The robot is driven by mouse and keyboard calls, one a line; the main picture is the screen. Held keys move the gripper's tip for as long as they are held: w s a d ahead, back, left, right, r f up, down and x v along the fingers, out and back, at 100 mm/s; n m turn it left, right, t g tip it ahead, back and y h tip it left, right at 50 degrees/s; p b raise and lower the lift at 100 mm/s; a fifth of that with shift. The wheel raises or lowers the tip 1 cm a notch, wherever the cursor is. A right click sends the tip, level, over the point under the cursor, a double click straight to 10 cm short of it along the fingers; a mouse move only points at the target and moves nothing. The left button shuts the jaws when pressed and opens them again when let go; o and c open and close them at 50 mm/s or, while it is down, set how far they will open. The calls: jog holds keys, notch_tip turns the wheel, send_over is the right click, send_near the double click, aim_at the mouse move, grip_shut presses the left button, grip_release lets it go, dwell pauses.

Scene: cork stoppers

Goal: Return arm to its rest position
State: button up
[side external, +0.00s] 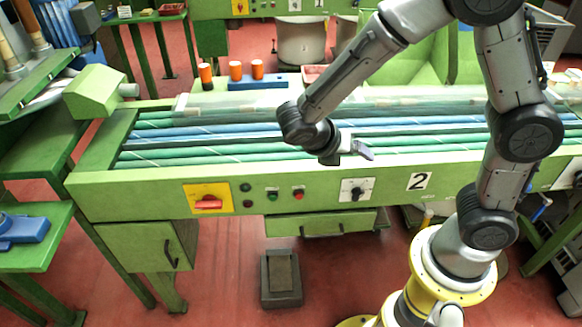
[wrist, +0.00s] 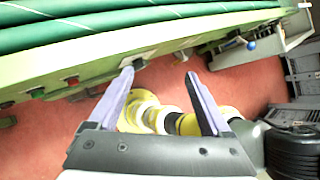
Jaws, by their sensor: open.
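My gripper (side external: 364,152) hangs over the front edge of the green machine (side external: 330,180), above its front panel. In the wrist view its two pale purple fingers are spread apart, and my gripper (wrist: 159,78) is open with nothing between them. The fingers point down past the machine's edge toward the red floor and my own yellow base. My arm is bent, reaching left from its column at the right. No cork stopper can be made out for certain in either view.
Green and blue rollers (side external: 220,133) run along the machine under a clear cover (side external: 240,104). Orange cylinders with pale tops (side external: 236,71) stand behind, by a blue block (side external: 258,83). A grey pedal box (side external: 281,279) sits on the red floor, with open floor around it.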

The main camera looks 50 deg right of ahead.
jog(key=s+d+r+m+t+y, duration=0.3)
jog(key=s+r+m+y, duration=0.2)
jog(key=s+r+m, duration=0.5)
jog(key=shift+s+a+r+m+t+y, duration=0.25)
jog(key=shift+a+m+t+y, duration=0.5)
jog(key=shift+m, duration=1.4)
jog(key=shift+s+a+r+m+t+y, duration=0.15)
jog(key=shift+a+m+t+y, duration=0.6)
jog(key=shift+m, duration=1.45)
jog(key=shift+s+a+r+m+t+y, duration=0.15)
jog(key=shift+s+a+m+t+y, duration=0.25)
jog(key=shift+a+m, duration=1.2)
jog(key=shift+w+d+m, duration=0.1)
jog(key=shift+d+m, duration=0.45)
